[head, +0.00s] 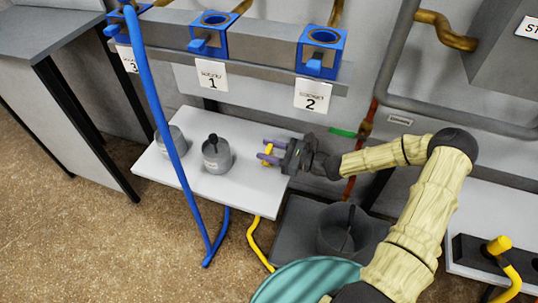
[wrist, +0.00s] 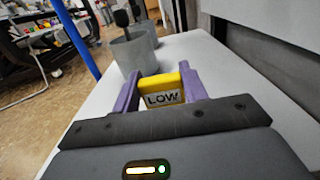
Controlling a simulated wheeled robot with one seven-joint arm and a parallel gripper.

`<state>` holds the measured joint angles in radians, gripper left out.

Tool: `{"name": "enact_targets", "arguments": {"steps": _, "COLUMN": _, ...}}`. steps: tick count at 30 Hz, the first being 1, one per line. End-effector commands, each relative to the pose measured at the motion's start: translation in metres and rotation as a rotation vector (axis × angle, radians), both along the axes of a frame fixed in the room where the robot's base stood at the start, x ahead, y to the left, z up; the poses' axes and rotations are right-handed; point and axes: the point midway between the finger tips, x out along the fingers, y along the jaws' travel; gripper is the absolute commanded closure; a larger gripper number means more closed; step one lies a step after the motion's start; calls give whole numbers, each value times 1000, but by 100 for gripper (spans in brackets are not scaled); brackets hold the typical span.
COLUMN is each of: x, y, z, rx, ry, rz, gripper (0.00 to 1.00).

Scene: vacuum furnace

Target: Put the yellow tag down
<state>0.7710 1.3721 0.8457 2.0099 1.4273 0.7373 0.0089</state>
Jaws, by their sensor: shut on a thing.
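The yellow tag (wrist: 162,88) carries a white label reading "LOW". My gripper (wrist: 160,92) is shut on it, with one purple finger on each side. In the head view the yellow tag (head: 268,153) shows small between the fingers of my gripper (head: 266,154), over the right part of a white shelf (head: 215,192). I cannot tell whether the tag touches the shelf.
Two grey pots, a nearer one (head: 216,154) and a farther one (head: 172,143), stand on the shelf left of my gripper. Blue sockets (head: 320,52) line the wall. The shelf between gripper and pots is clear.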

Motion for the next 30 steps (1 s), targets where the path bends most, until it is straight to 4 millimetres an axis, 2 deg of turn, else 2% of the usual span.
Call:
{"name": "enact_targets", "arguments": {"steps": 1, "x": 0, "y": 0, "z": -7, "rx": 1, "ry": 0, "rz": 0, "gripper": 79}}
{"name": "enact_targets", "arguments": {"steps": 13, "x": 0, "y": 0, "z": -8, "rx": 0, "ry": -1, "rz": 1, "gripper": 79}}
{"name": "enact_targets", "arguments": {"steps": 14, "x": 0, "y": 0, "z": -8, "rx": 0, "ry": -1, "rz": 1, "gripper": 51}}
{"name": "enact_targets", "arguments": {"steps": 16, "x": 0, "y": 0, "z": -8, "rx": 0, "ry": -1, "rz": 1, "gripper": 38}}
{"name": "enact_targets", "arguments": {"steps": 27, "x": 0, "y": 0, "z": -6, "rx": -1, "ry": -2, "rz": 1, "gripper": 35}}
{"name": "enact_targets", "arguments": {"steps": 30, "x": -2, "y": -8, "z": -4, "rx": -2, "ry": -2, "rz": -2, "gripper": 35}}
